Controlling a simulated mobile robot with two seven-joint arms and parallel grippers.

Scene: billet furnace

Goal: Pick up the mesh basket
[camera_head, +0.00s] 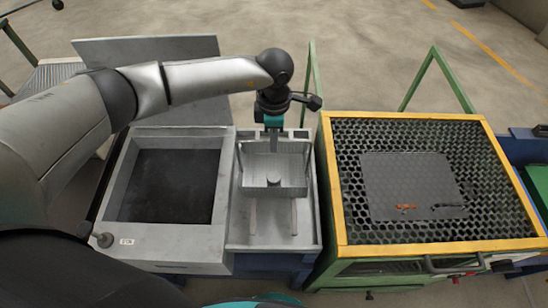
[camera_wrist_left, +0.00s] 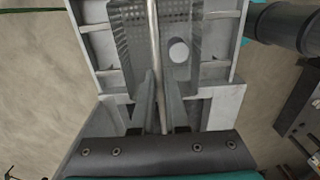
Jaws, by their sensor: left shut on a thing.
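The mesh basket (camera_head: 293,165) is a grey, open-topped box of perforated sheet in the narrow light-grey tray right of the dark-topped bath. A short round grey piece (camera_head: 273,181) is inside it. My left gripper (camera_head: 273,128) points down over the basket's far side. In the left wrist view its two fingers (camera_wrist_left: 160,98) are shut on the basket's long metal handle bar (camera_wrist_left: 154,35). The perforated basket (camera_wrist_left: 133,40) and the round piece (camera_wrist_left: 179,50) show beyond the fingers. I cannot tell whether the basket touches the tray floor. My right gripper is out of view.
The dark square bath (camera_head: 172,186) with its raised lid (camera_head: 150,52) is on the left. Open floor is behind.

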